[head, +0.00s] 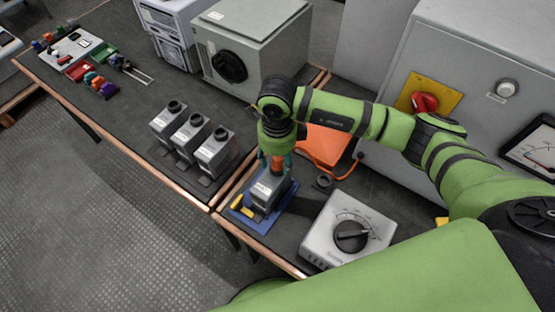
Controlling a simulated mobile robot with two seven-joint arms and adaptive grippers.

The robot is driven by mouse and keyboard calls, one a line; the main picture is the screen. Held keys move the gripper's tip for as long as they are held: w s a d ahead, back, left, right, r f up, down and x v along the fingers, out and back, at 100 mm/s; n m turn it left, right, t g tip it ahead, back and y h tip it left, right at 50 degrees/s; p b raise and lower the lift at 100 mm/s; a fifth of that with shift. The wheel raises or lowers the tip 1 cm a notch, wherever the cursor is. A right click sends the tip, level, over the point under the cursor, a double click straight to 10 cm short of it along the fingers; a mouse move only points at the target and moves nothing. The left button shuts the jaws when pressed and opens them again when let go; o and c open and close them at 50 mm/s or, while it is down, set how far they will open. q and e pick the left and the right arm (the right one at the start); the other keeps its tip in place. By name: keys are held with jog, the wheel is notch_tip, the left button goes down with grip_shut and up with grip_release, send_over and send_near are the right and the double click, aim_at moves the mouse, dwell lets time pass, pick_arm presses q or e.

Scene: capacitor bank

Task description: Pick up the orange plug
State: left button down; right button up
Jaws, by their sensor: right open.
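A small orange plug (277,164) stands on top of a grey box-shaped unit (268,188), which sits on a blue tray (252,221) near the table's front edge. My right gripper (275,159) points down from above, with its teal fingers on either side of the plug. It is open, and the plug's upper part is hidden under the gripper. I cannot tell whether the fingers touch the plug. My left gripper is not in view.
Three grey units (191,137) stand to the left. A dial box (347,232) is at the front right, and an orange case (323,146) lies behind my gripper. A large grey cabinet (466,62) with a red knob stands at the back right.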

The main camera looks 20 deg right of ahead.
grip_shut()
jog(key=shift+w+r, duration=0.1)
jog(key=shift+r, duration=0.1)
